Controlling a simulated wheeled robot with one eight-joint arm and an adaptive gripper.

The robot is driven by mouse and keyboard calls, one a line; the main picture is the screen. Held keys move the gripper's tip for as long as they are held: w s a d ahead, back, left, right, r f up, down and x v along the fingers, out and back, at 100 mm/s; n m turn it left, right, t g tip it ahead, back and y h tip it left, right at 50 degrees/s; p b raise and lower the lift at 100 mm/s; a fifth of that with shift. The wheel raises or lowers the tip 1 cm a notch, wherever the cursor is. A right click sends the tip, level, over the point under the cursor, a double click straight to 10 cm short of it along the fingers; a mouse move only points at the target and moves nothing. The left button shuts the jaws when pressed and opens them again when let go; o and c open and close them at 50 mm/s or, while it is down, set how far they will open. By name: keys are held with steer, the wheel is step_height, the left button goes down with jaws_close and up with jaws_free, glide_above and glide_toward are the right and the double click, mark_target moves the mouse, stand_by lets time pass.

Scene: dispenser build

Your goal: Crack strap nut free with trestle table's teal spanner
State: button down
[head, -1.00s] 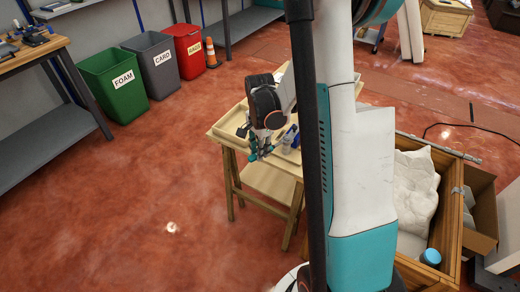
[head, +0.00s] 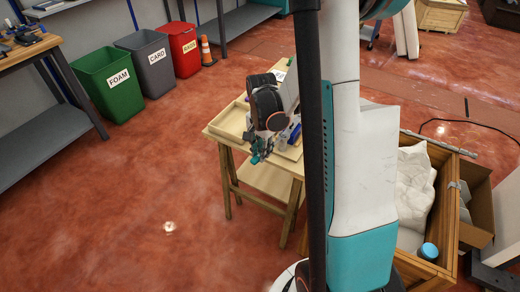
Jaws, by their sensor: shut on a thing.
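My gripper (head: 261,152) is at the front edge of the trestle table (head: 215,131), pointing down. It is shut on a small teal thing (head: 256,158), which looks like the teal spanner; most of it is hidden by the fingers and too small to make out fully. An open wooden crate (head: 447,206) with metal fittings stands at the right, beyond my column. The strap nut cannot be made out in this view.
A shallow wooden tray (head: 232,121) and a blue-handled item (head: 295,133) are on the trestle table. White padding (head: 412,190) and a blue-lidded container (head: 429,251) are in the crate. Green (head: 107,88), grey and red bins line the back left. The red floor at front left is clear.

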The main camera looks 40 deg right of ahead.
stand_by(0.3)
steer(key=shift+s+d+n, duration=0.2)
steer(key=shift+s+n, duration=0.4)
steer(key=shift+s+d+n, duration=0.2)
steer(key=shift+s+n, duration=0.35)
steer(key=shift+n, duration=0.05)
steer(key=shift+s+d+n+b, duration=0.2)
steer(key=shift+s+d+n, duration=0.1)
steer(key=shift+s+n, duration=0.25)
steer(key=shift+s+d+n+b, duration=0.2)
steer(key=shift+s+d+n, duration=0.1)
steer(key=shift+s+n, duration=0.25)
steer(key=shift+s+d+n, duration=0.75)
steer(key=shift+s+n, duration=0.2)
steer(key=shift+n, duration=0.25)
